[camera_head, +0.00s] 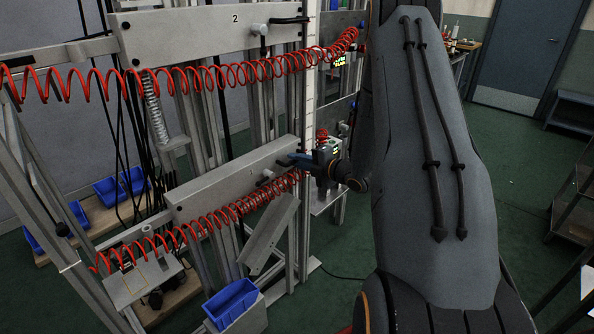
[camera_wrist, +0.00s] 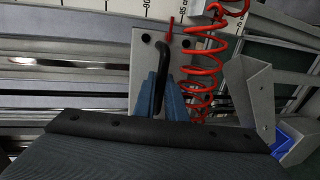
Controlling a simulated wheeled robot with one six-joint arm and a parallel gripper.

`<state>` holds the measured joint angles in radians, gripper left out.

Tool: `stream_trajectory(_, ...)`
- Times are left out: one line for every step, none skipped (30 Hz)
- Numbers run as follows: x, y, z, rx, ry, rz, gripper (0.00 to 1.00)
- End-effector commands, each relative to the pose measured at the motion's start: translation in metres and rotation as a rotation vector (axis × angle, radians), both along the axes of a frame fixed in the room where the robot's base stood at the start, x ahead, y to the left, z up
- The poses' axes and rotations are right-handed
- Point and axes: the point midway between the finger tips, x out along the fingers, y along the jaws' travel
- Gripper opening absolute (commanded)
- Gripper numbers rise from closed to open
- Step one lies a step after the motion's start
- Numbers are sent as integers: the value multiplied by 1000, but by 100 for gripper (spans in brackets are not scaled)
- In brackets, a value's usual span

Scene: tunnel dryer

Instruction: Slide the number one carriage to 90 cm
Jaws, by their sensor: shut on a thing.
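The number one carriage (camera_head: 215,189) is a long grey plate marked "1", at the lower centre of the head view. Its grey end plate also shows in the wrist view (camera_wrist: 142,60). A black bent handle (camera_wrist: 163,58) sticks out of it. My gripper (camera_wrist: 162,88) has its blue fingers shut around this handle; it also shows in the head view (camera_head: 297,158) at the carriage's right end. A white scale (camera_wrist: 110,12) runs along the top of the wrist view.
The number two carriage (camera_head: 190,28) sits higher on the frame. Red coiled hoses (camera_head: 215,225) hang along both carriages. A blue bin (camera_head: 231,302) stands below. Green floor (camera_head: 345,250) is open right of the frame.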

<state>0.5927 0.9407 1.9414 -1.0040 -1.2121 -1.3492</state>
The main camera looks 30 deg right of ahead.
Motion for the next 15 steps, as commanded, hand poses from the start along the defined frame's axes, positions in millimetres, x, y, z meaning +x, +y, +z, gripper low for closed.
stream_trajectory(1,0,20,-2,-10,2,0)
stream_trajectory(1,0,25,-3,-11,2,0)
stream_trajectory(1,0,31,-3,-11,2,0)
stream_trajectory(1,0,34,-2,-10,2,0)
stream_trajectory(1,0,36,-2,-10,2,0)
stream_trajectory(1,0,39,-2,-10,2,0)
stream_trajectory(1,0,39,-2,-9,2,0)
stream_trajectory(1,0,40,-2,-9,2,0)
stream_trajectory(1,0,39,-1,-9,2,0)
stream_trajectory(1,0,39,-1,-9,2,0)
stream_trajectory(2,0,39,-1,-9,2,0)
stream_trajectory(1,0,38,-1,-8,2,0)
stream_trajectory(1,0,38,-1,-8,2,0)
stream_trajectory(1,0,38,-1,-8,1,0)
stream_trajectory(1,0,38,-1,-8,1,0)
